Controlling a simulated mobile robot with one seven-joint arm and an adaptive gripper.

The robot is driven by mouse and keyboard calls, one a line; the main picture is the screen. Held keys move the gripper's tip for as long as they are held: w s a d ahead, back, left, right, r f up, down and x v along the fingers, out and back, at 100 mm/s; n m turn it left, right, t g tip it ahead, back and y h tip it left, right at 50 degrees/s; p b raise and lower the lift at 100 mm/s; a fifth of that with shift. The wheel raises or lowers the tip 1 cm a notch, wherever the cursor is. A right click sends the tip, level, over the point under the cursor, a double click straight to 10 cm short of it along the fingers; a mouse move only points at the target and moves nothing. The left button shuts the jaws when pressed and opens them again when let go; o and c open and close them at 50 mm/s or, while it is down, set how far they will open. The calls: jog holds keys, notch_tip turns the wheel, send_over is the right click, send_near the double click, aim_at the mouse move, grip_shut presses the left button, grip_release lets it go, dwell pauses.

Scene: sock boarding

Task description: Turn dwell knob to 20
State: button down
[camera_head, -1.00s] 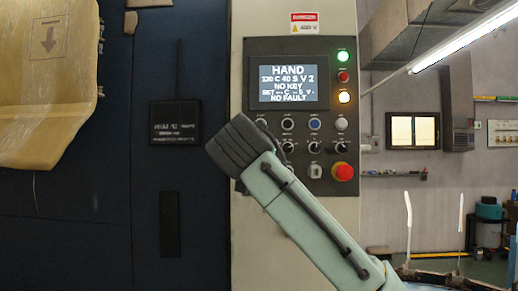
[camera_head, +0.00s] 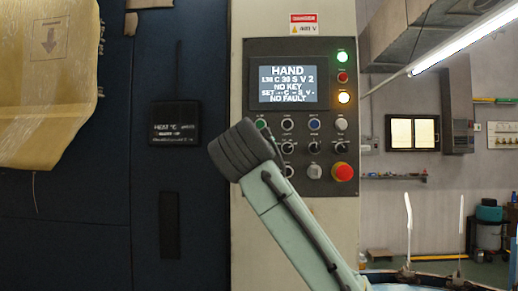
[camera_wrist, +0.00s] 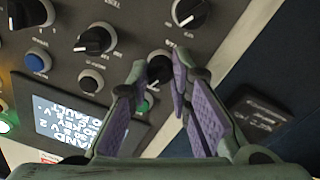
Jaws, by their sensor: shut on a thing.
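The control panel (camera_head: 272,165) stands ahead with its display (camera_head: 288,83), which reads HAND, about 130 C, 30 S, V 2, NO KEY, NO FAULT. In the wrist view a small black knob (camera_wrist: 160,70) sits between my fingertips; I take it as the dwell knob, though its label is unreadable. My gripper (camera_wrist: 157,66) is shut on this knob. In the head view my dark wrist and arm hide the fingers and this knob, at the panel's left side.
Other black knobs (camera_wrist: 96,40) and a green button (camera_wrist: 145,104) lie close beside my fingers. A red emergency stop (camera_head: 342,172) is at the panel's lower right. Lit lamps (camera_head: 343,97) line the display's right. A dark cabinet wall (camera_head: 90,220) is to the left.

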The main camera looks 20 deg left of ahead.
jog(key=shift+n+y+p, duration=0.3)
jog(key=shift+n, duration=3.7)
jog(key=shift+f, duration=0.1)
jog(key=c, duration=1.4)
grip_release()
jog(key=shift+c, duration=0.2)
jog(key=v, duration=1.2)
